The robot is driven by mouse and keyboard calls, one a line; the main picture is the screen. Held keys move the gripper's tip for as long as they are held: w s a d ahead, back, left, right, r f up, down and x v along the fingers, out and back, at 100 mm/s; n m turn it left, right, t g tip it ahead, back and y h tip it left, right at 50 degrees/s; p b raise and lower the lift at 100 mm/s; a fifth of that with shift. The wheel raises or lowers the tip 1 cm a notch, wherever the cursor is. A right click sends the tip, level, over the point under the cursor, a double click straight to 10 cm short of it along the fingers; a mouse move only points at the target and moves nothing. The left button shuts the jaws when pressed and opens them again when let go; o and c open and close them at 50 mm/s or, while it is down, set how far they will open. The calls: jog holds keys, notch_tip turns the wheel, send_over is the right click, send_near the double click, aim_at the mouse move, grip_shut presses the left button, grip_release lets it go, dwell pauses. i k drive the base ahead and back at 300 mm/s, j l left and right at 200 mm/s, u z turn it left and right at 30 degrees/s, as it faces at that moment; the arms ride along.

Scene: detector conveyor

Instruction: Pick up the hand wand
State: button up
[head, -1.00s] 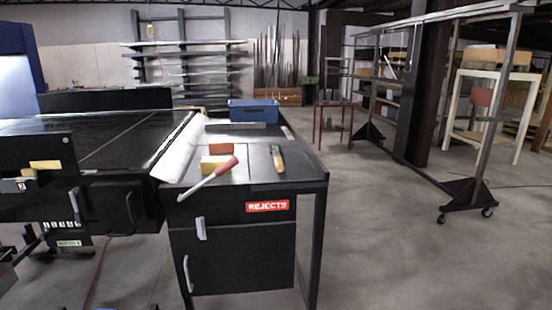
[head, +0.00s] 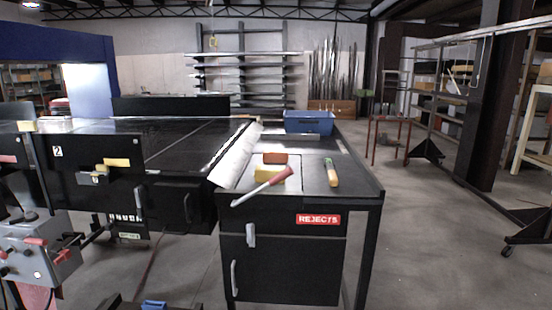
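A wand-like thing with a pale grey rod and a red grip (head: 277,180) lies on the black REJECTS bench (head: 362,178). Its rod points to the front left and reaches the bench's front edge. Its grip passes in front of or over a yellow block (head: 268,173); I cannot tell whether they touch. A shorter tool with a yellow-and-green body (head: 331,173) lies apart to its right. My gripper is not in view.
A reddish-brown block (head: 275,158) and a blue bin (head: 309,122) stand farther back on the bench. The black conveyor (head: 190,140) adjoins at left. A grey control box (head: 40,250) stands front left. A wheeled metal frame (head: 510,235) is at right; floor between is clear.

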aim_at(329, 163)
jog(key=i+j, duration=0.15)
jog(key=i, duration=0.35)
jog(key=i+j, duration=0.15)
jog(key=i, duration=0.3)
